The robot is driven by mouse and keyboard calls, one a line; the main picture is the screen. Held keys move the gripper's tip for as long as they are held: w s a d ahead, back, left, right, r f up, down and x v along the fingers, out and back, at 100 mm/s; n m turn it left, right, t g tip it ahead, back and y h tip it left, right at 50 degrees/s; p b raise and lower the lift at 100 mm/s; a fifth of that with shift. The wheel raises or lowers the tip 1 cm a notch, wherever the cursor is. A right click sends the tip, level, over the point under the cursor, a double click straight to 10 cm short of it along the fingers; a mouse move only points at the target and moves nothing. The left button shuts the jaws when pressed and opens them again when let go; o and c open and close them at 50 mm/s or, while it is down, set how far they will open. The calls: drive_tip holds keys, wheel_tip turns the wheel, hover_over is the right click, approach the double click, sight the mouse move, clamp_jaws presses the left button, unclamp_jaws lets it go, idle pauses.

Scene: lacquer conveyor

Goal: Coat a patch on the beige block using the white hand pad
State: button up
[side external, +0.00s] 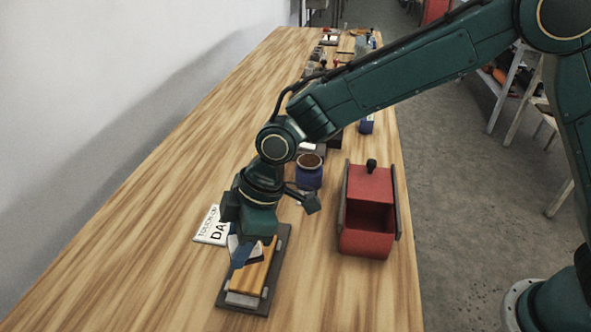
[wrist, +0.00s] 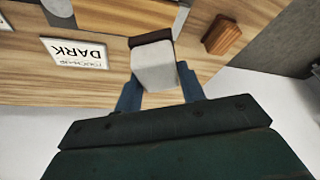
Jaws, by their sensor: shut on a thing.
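The beige block (side external: 256,277) lies on a dark flat tray (side external: 281,244) near the front of the wooden table in the side view. My gripper (side external: 240,256) is pointed down over the block's left part, with its blue fingers low. In the wrist view my gripper (wrist: 158,80) is shut on the white hand pad (wrist: 153,65), one finger on each side. The pad has a dark brown strip along its far edge. In the side view the pad is mostly hidden by the fingers. I cannot tell whether the pad touches the block.
A white card reading "DARK" (side external: 211,228) lies left of my gripper, also seen in the wrist view (wrist: 76,53). A blue pot (side external: 309,176) with brown contents stands behind. A red open box (side external: 368,241) stands to the right. The left front table is clear.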

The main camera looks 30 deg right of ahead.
hover_over(245, 278)
drive_tip(key=shift+f, duration=2.75)
drive_tip(key=shift+w+d+f, duration=0.4)
drive_tip(key=shift+f, duration=0.25)
drive_tip(key=shift+c, duration=0.3)
drive_tip(key=shift+w+d, duration=3.2)
drive_tip(key=shift+s+a, duration=3.45)
drive_tip(key=shift+s, duration=0.05)
drive_tip(key=shift+s+a+r, duration=0.1)
drive_tip(key=shift+a, duration=0.05)
drive_tip(key=shift+r, duration=4)
